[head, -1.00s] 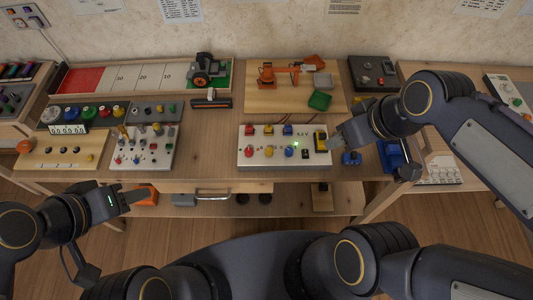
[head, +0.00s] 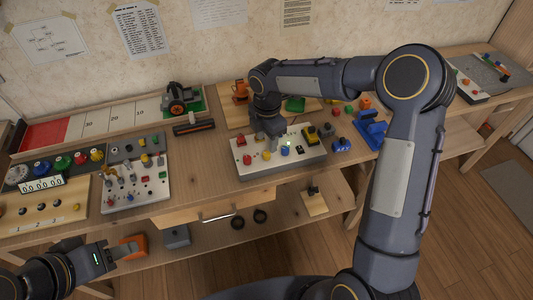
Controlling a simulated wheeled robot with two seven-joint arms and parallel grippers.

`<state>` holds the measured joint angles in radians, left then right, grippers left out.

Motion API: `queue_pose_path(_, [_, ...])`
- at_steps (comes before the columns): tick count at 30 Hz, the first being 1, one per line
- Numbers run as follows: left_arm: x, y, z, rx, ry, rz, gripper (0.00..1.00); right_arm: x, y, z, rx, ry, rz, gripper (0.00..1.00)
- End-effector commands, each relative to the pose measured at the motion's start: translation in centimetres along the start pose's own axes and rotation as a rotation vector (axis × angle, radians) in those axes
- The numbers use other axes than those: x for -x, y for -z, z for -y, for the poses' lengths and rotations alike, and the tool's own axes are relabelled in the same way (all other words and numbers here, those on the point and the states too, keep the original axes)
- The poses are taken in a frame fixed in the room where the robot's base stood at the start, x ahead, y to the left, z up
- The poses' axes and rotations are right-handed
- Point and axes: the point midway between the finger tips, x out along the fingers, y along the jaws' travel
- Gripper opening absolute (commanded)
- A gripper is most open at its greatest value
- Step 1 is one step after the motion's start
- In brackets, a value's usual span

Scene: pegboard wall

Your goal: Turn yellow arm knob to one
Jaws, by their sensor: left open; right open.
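The white control panel (head: 285,168) lies on the table in the head view, with a row of coloured knobs along its front. The yellow knob (head: 266,155) sits between a red knob (head: 247,159) and a blue knob (head: 285,150). My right gripper (head: 272,146) is open and points down over the panel, just behind the yellow knob; I cannot tell whether it touches it. It hides part of the panel's back row. The knob's dial marks are too small to read. My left gripper (head: 130,246) is open at the lower left, away from the panel.
An orange toy arm (head: 240,92) stands behind the panel, partly hidden by my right arm. A yellow-black block (head: 310,133) sits at the panel's right end. A switch board (head: 135,190) lies to the left. Blue parts (head: 370,130) lie to the right.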

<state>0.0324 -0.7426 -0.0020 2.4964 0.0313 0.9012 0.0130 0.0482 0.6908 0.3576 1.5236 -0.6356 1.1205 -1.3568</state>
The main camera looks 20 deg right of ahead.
Motion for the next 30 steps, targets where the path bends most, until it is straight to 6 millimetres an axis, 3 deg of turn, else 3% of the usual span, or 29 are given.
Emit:
queue_pose_path(9, [0.1, 0.1, 0.0, 0.0, 0.0, 0.0, 0.46, -4.8, 0.0, 0.1, -0.003, 0.004, -0.001, 0.45])
queue_pose_path(21, [0.1, 0.1, -0.1, 0.0, 0.0, 0.0, 0.46, -5.8, 0.0, 0.1, -0.004, 0.001, -0.001, 0.45])
queue_pose_path(30, [0.1, 0.1, -0.1, 0.0, 0.0, 0.0, 0.46, -5.7, 0.0, 0.1, -0.004, 0.001, -0.001, 0.06])
